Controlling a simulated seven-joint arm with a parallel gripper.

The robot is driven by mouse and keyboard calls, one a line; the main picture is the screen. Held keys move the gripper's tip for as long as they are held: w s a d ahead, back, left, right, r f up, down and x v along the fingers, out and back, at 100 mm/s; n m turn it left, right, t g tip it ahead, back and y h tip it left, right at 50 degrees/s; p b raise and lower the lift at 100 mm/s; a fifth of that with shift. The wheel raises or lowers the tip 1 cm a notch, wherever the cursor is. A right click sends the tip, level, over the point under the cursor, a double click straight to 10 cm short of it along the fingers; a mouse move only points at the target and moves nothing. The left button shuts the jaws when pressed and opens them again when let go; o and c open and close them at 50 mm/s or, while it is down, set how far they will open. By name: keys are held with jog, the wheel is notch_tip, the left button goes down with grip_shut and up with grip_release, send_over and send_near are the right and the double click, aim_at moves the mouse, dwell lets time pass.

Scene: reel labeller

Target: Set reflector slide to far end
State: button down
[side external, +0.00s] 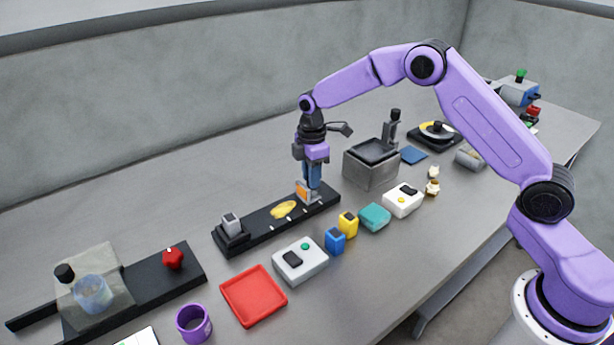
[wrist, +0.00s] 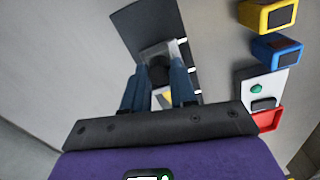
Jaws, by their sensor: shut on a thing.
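A black rail (side external: 262,226) lies on the bench with white tick marks along its near edge. A grey block (side external: 231,223) stands at its left end. The reflector slide (side external: 302,191), with an orange face, sits on the rail toward the right end, with a short stretch of bare rail beyond it. My gripper (side external: 311,190) points down over the slide, its blue fingers shut on it. In the wrist view, the slide (wrist: 160,52) shows as a grey piece with a dark top between the fingertips (wrist: 159,80), which partly hide it. Black rail (wrist: 138,22) shows beyond it.
A yellow patch (side external: 284,210) lies on the rail. In front stand a white button box (side external: 300,260), blue box (side external: 335,240), yellow box (side external: 348,224), teal block (side external: 375,217) and red tray (side external: 254,296). A grey bin (side external: 371,170) stands right of the rail. Bench behind the rail is clear.

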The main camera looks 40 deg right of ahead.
jog(key=d, duration=0.4)
jog(key=shift+d, duration=0.1)
jog(key=c, duration=0.9)
grip_release()
jog(key=shift+d, duration=0.1)
jog(key=shift+a+r, duration=0.2)
jog(key=shift+r, duration=0.25)
notch_tip(320, 180, up, 17)
jog(key=shift+d+f, duration=0.1)
jog(key=shift+f, duration=0.1)
